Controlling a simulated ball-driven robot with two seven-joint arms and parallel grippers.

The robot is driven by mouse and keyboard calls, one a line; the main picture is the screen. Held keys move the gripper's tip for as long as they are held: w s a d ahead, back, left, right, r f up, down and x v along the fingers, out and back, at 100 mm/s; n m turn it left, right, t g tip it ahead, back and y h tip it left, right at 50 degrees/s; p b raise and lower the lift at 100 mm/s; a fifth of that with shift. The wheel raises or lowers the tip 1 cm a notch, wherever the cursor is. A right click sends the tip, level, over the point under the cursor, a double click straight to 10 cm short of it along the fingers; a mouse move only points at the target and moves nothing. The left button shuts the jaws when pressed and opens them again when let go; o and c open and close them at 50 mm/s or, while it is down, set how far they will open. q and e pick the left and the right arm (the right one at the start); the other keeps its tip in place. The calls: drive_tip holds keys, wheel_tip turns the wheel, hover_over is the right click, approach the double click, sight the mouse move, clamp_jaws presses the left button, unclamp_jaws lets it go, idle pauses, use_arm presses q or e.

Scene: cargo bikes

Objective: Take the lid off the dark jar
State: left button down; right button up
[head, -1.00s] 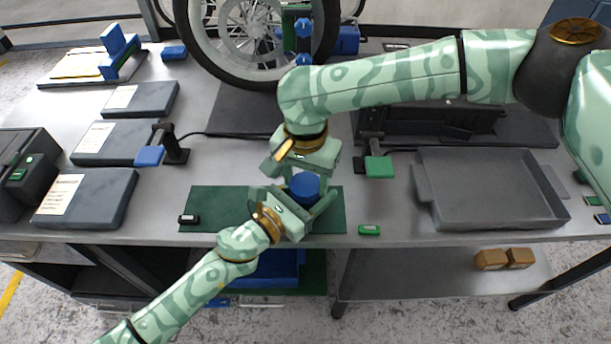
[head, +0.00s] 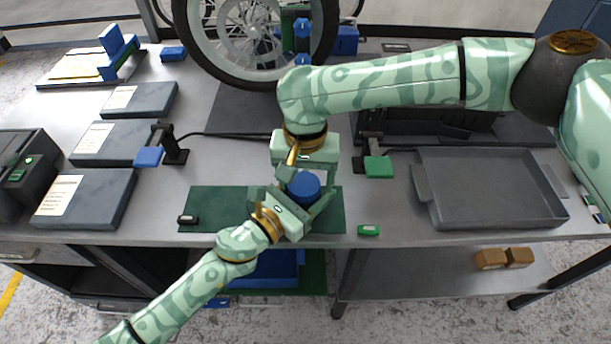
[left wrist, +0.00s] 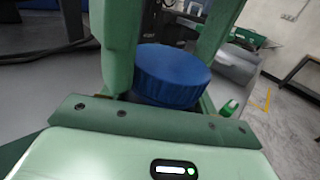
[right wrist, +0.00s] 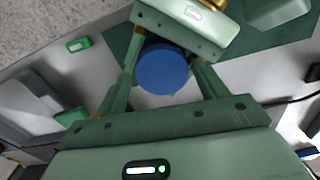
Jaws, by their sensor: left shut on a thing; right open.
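The jar's round blue lid (head: 303,186) is in the middle of the head view, above the green mat (head: 215,205). It also shows in the left wrist view (left wrist: 172,75) and the right wrist view (right wrist: 163,69). The jar's dark body is mostly hidden below the lid and behind my grippers. My left gripper (head: 308,205) is shut on the jar from the front left, its fingers on either side below the lid. My right gripper (right wrist: 163,80) is open above, its fingers on either side of the lid, with gaps visible between them and the lid.
A small green-topped block (head: 369,230) lies right of the mat, and a small dark one (head: 188,219) on its left end. An empty grey tray (head: 490,190) stands at right. Blue (head: 149,156) and green (head: 379,167) pads on dark stands flank the arms. A bike wheel (head: 245,40) stands behind.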

sight(304, 184)
wheel_tip(304, 184, up, 5)
drive_tip(key=shift+s+a+f, duration=0.1)
drive_tip(key=shift+f, duration=0.1)
drive_tip(key=shift+c, duration=0.4)
wheel_tip(304, 184, up, 4)
drive_tip(key=shift+f+n, duration=0.25)
drive_tip(key=shift+n, duration=0.35)
wheel_tip(304, 184, down, 8)
drive_tip(key=c, duration=1)
drive_tip(key=n, duration=0.9)
drive_tip(key=shift+n, duration=0.4)
drive_tip(key=n, duration=1.5)
drive_tip(key=shift+r+n, duration=0.1)
drive_tip(key=shift+n, duration=0.3)
drive_tip(key=n, duration=0.4)
drive_tip(key=shift+r, duration=0.25)
